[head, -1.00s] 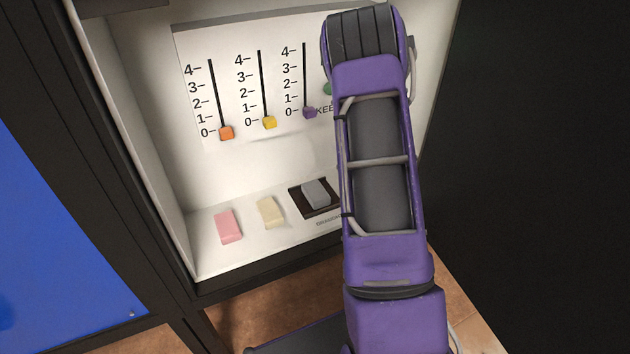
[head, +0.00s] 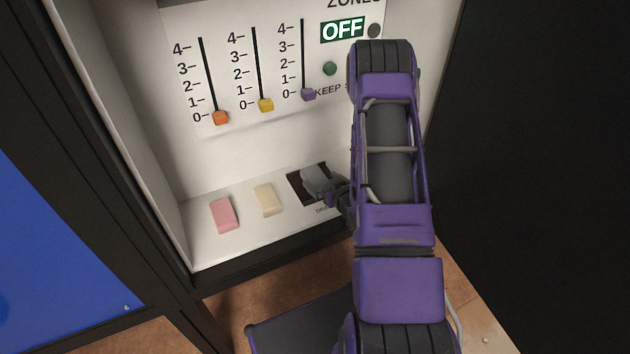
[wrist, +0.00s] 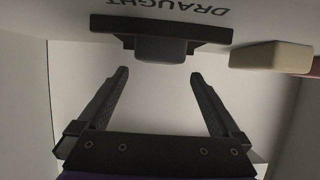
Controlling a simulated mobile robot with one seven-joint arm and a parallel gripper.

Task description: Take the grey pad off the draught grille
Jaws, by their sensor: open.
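The grey pad (head: 315,180) lies on the dark draught grille (head: 296,187), on the white shelf below the sliders. The pad also shows in the wrist view (wrist: 161,50), against the dark grille (wrist: 210,33) under the upside-down DRAUGHT lettering. My gripper (head: 338,193) is at the right side of the pad in the head view, partly hidden by my arm. In the wrist view its two fingers (wrist: 156,75) are open and spread, with the space between them empty. The pad sits beyond the fingertips, roughly between their lines, and appears apart from them.
A cream block (head: 268,200) and a pink block (head: 223,215) lie on the shelf left of the grille; the cream one also shows in the wrist view (wrist: 270,57). Orange (head: 220,118), yellow (head: 265,105) and purple (head: 308,94) slider knobs sit near 0. An OFF display (head: 342,29) is above right.

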